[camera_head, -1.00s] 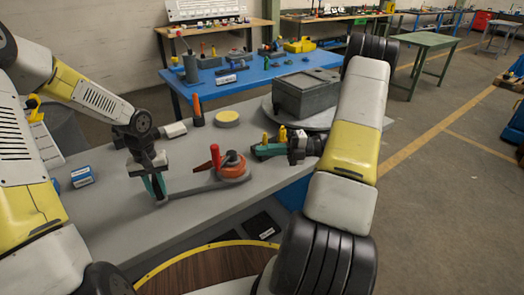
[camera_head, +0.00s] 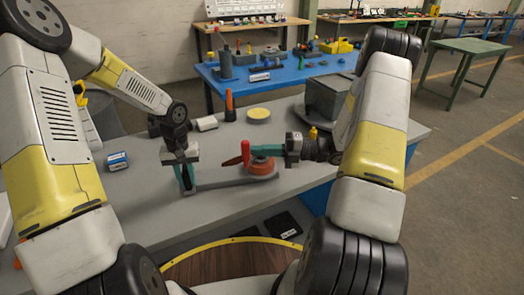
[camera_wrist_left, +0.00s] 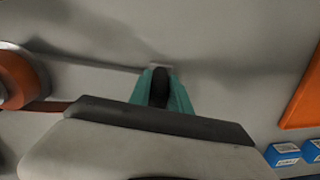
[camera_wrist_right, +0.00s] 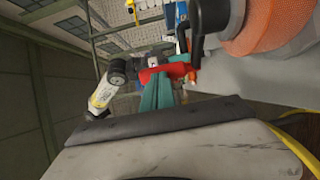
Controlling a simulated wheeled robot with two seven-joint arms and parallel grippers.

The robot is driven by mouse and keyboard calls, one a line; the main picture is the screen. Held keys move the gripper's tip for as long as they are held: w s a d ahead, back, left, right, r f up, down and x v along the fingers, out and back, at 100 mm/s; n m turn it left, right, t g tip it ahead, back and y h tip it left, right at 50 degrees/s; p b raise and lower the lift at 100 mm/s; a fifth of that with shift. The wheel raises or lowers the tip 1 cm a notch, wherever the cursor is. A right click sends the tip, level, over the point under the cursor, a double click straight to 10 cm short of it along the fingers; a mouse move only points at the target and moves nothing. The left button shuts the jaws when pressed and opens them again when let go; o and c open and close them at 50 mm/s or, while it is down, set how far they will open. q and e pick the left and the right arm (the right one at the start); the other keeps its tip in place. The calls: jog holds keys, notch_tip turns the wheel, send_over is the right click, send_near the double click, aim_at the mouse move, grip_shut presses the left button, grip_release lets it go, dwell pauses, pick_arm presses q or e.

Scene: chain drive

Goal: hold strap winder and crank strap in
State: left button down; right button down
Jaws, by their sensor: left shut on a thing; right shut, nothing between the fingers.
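The strap winder (camera_head: 262,169) is an orange-red drum of strap at the right end of a grey flat bar on the grey bench. Its red crank handle (camera_head: 245,153) stands at the drum's left side. My left gripper (camera_head: 187,179), with green fingers, points down at the bar's left end. In the left wrist view it is shut on a dark grip (camera_wrist_left: 160,88). My right gripper (camera_head: 258,150) is shut and empty above the drum, with its fingertips close to the handle. In the right wrist view the red handle (camera_wrist_right: 178,70) shows by the fingertips; contact is unclear.
A grey box (camera_head: 325,97) stands behind my right arm. An orange upright tool (camera_head: 229,105), a yellow disc (camera_head: 259,114) and a white cylinder (camera_head: 207,123) stand at the back. The bench front is clear.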

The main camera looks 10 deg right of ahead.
aim_at(249, 149)
jog(key=shift+w+a+m+t+h, duration=0.25)
jog(key=shift+a+m+t, duration=0.3)
jog(key=shift+t, duration=0.2)
jog(key=shift+w+a+m+t+h, duration=0.25)
jog(key=shift+a+m+t, duration=0.2)
jog(key=shift+a+t, duration=0.2)
jog(key=shift+w+a+m+t+h, duration=0.25)
jog(key=shift+a+m+t, duration=0.3)
jog(key=shift+t, duration=0.25)
jog(key=s+d, duration=0.9)
jog(key=d, duration=0.1)
jog(key=shift+d, duration=0.4)
